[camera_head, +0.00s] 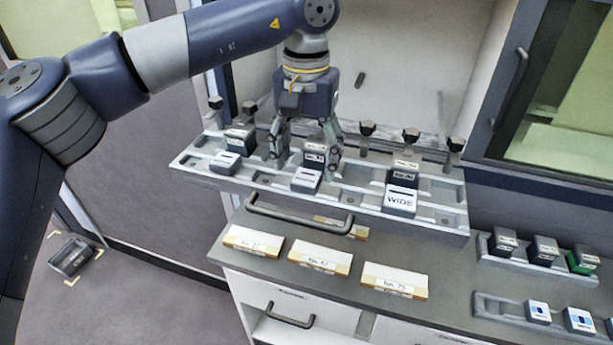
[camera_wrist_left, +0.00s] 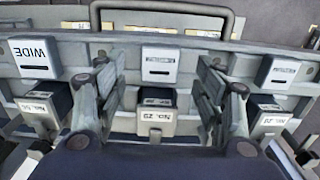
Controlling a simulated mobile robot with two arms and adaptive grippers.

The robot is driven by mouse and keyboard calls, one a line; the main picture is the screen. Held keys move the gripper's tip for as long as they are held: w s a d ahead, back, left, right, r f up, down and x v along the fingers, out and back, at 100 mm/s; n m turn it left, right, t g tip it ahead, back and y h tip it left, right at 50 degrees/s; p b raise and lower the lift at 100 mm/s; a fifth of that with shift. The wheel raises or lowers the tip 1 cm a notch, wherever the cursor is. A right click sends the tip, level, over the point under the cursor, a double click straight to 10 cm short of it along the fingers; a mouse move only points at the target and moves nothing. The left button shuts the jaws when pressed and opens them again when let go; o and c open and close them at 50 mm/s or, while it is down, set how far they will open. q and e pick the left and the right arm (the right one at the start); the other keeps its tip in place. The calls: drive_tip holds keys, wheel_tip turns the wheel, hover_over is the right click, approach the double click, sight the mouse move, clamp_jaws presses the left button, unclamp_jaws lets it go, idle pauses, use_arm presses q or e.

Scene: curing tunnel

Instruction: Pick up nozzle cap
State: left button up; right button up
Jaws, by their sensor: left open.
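A grey rack (camera_head: 185,162) on the counter holds three pairs of small blocks. Each pair has a dark-topped numbered block and a pale-faced block; which one is the nozzle cap is not clear from the pictures. My left gripper (camera_head: 305,163) points down over the middle pair, fingers apart. In the left wrist view, the block labelled "No. 29" (camera_wrist_left: 156,112) lies between the open fingers (camera_wrist_left: 157,72), with no clear contact. The middle pale block (camera_wrist_left: 160,66), with a dark slot, is beyond it, and also shows in the head view (camera_head: 305,181). My right gripper is out of view.
The block marked "WIDE" (camera_head: 400,200) is to the right in the rack. Dark knobs (camera_head: 367,129) stand along the rack's back. A handle (camera_head: 300,217) and labelled cards (camera_head: 320,258) lie in front. More blocks (camera_head: 503,242) stand at right.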

sight(307, 177)
use_arm(q)
wheel_tip(307, 177, down, 3)
drive_tip(key=shift+f+p, duration=0.1)
drive_tip(key=shift+p, duration=0.35)
drive_tip(key=shift+w, duration=0.1)
drive_tip(key=shift+c, duration=0.3)
drive_tip(key=c, duration=1.1)
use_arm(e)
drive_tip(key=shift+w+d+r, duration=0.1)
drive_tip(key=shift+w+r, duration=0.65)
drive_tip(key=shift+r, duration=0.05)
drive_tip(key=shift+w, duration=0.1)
